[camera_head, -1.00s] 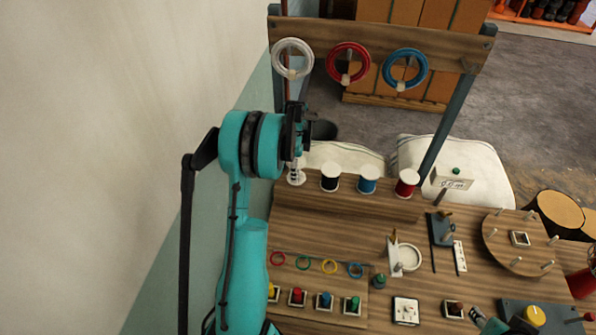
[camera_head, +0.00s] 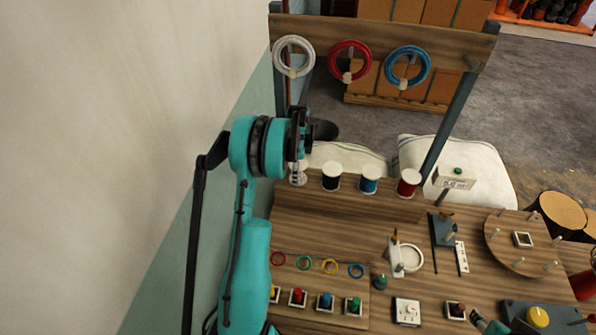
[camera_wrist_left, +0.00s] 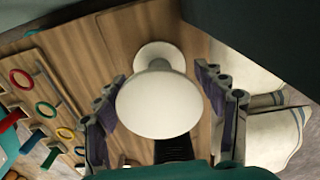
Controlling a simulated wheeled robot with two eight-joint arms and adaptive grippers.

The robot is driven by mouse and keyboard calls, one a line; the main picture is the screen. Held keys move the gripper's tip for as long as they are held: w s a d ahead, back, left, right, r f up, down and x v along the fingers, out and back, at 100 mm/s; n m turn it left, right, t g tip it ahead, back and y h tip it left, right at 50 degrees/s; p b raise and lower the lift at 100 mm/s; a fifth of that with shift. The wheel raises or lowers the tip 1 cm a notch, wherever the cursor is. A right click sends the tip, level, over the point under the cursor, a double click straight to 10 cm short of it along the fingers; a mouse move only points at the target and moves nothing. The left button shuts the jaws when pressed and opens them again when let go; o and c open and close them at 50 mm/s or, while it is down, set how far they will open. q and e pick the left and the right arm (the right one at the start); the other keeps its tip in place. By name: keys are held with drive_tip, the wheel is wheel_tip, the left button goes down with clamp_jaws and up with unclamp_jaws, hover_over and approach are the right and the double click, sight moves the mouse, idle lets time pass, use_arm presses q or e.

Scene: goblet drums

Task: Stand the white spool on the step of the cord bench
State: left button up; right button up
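The white spool (camera_head: 298,178) is upright at the left end of the raised wooden step (camera_head: 350,197) along the back of the cord bench (camera_head: 335,235). My left gripper (camera_head: 299,153) is directly above it, fingers pointing down, hiding part of its top. In the left wrist view the spool's round top (camera_wrist_left: 158,105) lies between the two spread fingers of my left gripper (camera_wrist_left: 158,98), with its lower flange (camera_wrist_left: 158,54) beyond against the wood. The fingers look apart around it; contact is hard to tell.
Black (camera_head: 332,177), blue (camera_head: 370,179) and red (camera_head: 409,183) spools stand to the right in the same row. White, red and blue cord coils (camera_head: 350,61) hang on the board behind. A wall (camera_head: 110,130) is close on the left.

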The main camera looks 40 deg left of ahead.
use_arm(q)
drive_tip(key=shift+r, duration=0.55)
wheel_tip(320, 180, up, 7)
drive_tip(key=shift+f+p, duration=0.1)
drive_tip(key=shift+p, duration=0.6)
